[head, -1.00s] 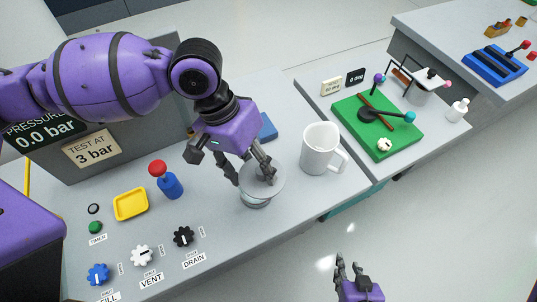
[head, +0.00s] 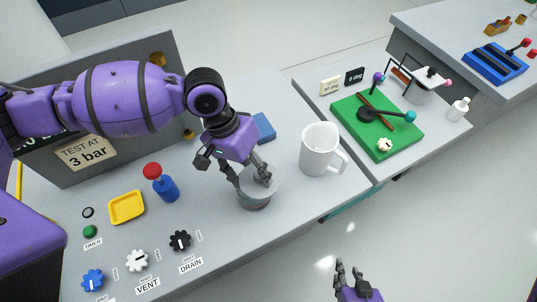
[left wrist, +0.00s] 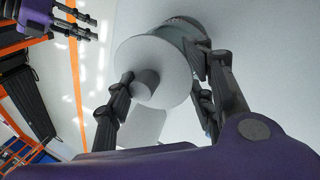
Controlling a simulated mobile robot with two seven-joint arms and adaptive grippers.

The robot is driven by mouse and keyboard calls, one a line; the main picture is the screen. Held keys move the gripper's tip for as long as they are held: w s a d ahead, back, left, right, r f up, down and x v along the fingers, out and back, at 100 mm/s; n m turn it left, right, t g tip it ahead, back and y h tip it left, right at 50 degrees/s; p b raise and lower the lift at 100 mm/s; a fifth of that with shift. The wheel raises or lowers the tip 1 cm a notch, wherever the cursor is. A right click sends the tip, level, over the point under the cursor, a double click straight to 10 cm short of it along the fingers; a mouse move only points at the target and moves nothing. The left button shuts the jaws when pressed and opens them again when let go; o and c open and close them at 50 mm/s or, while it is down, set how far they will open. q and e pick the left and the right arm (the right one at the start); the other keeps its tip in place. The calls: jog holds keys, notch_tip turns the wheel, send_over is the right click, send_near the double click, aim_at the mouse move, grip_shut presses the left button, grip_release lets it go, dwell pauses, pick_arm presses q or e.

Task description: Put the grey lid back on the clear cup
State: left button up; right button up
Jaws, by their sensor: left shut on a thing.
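The grey lid (head: 262,189) is a round disc with a knob, and my left gripper (head: 253,181) is shut on it from above. In the left wrist view the lid (left wrist: 159,55) faces the camera, with its knob (left wrist: 144,84) between the fingers (left wrist: 160,88). The clear cup (head: 254,203) stands on the grey bench, mostly hidden under the lid. It also shows behind the lid in the left wrist view (left wrist: 186,29). I cannot tell if the lid touches the rim. My right gripper (head: 347,273) is open and empty, low and away from the bench.
A white mug (head: 318,150) stands close right of the cup. A green board (head: 375,128) is on the bench at right.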

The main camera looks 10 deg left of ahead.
pick_arm(q)
jog(key=shift+f, duration=0.3)
jog(key=shift+s+a+f, duration=0.1)
jog(key=shift+s+f, duration=0.15)
jog(key=shift+f, duration=0.15)
jog(key=o, duration=1.2)
jog(key=shift+f, duration=0.1)
jog(key=o, duration=0.4)
jog(key=shift+w+f, duration=0.1)
jog(key=shift+r, duration=0.25)
